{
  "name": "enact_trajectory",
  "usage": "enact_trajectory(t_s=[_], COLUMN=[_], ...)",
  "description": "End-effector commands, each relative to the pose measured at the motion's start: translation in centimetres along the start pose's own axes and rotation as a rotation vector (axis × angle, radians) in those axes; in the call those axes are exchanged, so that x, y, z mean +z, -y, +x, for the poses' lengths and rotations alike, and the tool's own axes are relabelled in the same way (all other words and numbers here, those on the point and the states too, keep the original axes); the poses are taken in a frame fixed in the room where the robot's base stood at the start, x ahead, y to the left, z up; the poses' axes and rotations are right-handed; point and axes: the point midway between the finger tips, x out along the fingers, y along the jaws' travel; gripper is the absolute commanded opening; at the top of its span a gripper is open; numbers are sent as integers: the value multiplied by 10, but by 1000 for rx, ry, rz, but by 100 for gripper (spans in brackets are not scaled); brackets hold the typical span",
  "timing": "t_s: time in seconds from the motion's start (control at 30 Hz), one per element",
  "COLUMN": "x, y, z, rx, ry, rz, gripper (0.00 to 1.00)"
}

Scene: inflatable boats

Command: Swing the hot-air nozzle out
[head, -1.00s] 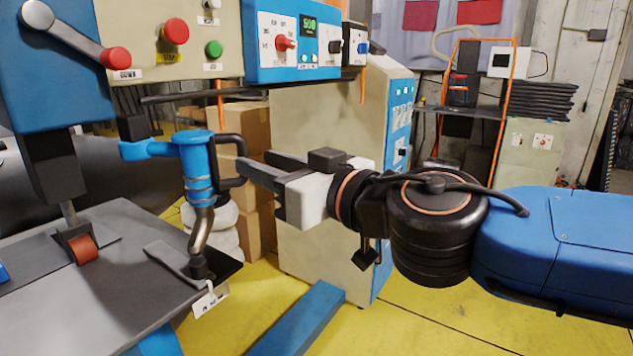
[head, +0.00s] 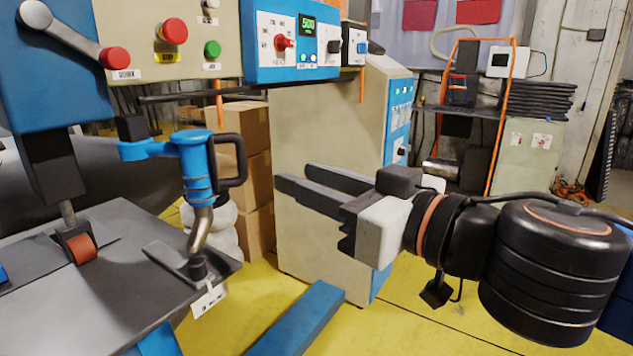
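The hot-air nozzle (head: 198,175) has a blue barrel on a blue swing arm (head: 150,149). Its bent metal tube (head: 200,228) points down to a dark tip over the right edge of the grey machine table (head: 110,285). A black loop handle (head: 240,165) sticks out from the barrel's right side. My gripper (head: 293,177) is to the right of this handle, with clear space between them in the picture. Its two dark fingers are apart, with nothing seen between them.
An orange roller (head: 82,248) sits on the table left of the nozzle. A control panel (head: 292,46) overhangs above. A beige cabinet (head: 325,125) stands behind my gripper, with cardboard boxes (head: 250,130) beside it. A blue beam (head: 300,320) lies low in front; yellow floor shows around it.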

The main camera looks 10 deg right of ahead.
Motion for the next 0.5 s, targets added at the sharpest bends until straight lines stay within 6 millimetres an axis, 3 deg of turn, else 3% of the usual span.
enact_trajectory(t_s=[0.5], x=[1], y=[-1], z=[-9], rx=[0], ry=[2], rz=[0], gripper=[33])
